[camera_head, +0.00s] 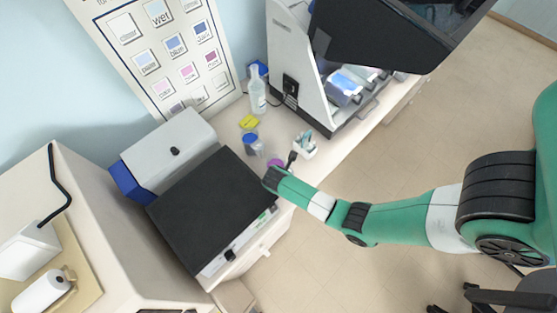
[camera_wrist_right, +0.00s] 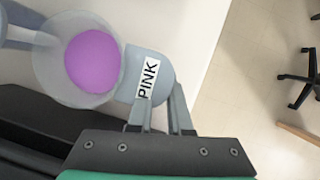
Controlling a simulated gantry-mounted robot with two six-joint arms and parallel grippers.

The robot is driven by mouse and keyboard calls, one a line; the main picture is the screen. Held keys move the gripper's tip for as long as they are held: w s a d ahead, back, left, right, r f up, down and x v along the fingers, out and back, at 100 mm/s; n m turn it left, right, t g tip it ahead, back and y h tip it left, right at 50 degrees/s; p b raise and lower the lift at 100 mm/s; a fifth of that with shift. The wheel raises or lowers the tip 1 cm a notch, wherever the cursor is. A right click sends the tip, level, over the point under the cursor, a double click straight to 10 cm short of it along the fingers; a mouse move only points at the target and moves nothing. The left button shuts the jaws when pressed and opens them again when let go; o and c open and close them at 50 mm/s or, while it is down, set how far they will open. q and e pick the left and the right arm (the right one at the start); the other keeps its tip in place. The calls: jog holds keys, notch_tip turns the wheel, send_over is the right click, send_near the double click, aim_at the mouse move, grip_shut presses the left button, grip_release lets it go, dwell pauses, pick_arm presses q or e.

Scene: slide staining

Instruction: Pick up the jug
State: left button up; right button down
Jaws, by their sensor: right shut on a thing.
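The jug (camera_wrist_right: 48,72) is a clear round vessel with pink-purple liquid in it, seen from above in the right wrist view. A grey part with a "PINK" label (camera_wrist_right: 148,78) sits on its side. My right gripper (camera_wrist_right: 158,103) is shut on this labelled part; its fingers partly cover it. In the head view the jug shows only as a small pink spot (camera_head: 275,162) on the bench, beside the end of my right arm. I cannot tell whether it is lifted. My left gripper is in neither view.
A blue container (camera_head: 252,140), a yellow item (camera_head: 249,121) and a clear bottle (camera_head: 257,90) stand behind the jug. A white rack (camera_head: 305,146) is to its right. A black-topped box (camera_head: 213,205) is close on the left, a large machine (camera_head: 301,70) behind right.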

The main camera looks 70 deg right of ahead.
jog(key=shift+r, duration=0.1)
dwell(0.4)
notch_tip(320, 180, up, 3)
jog(key=shift+w+f+p, duration=0.1)
jog(key=shift+p, duration=0.3)
jog(key=s+a+r+p, duration=0.5)
jog(key=s+a+r, duration=0.3)
jog(key=s+r, duration=0.2)
jog(key=shift+s+a+p, duration=0.35)
jog(key=shift+s+a, duration=0.05)
jog(key=shift+s, duration=0.15)
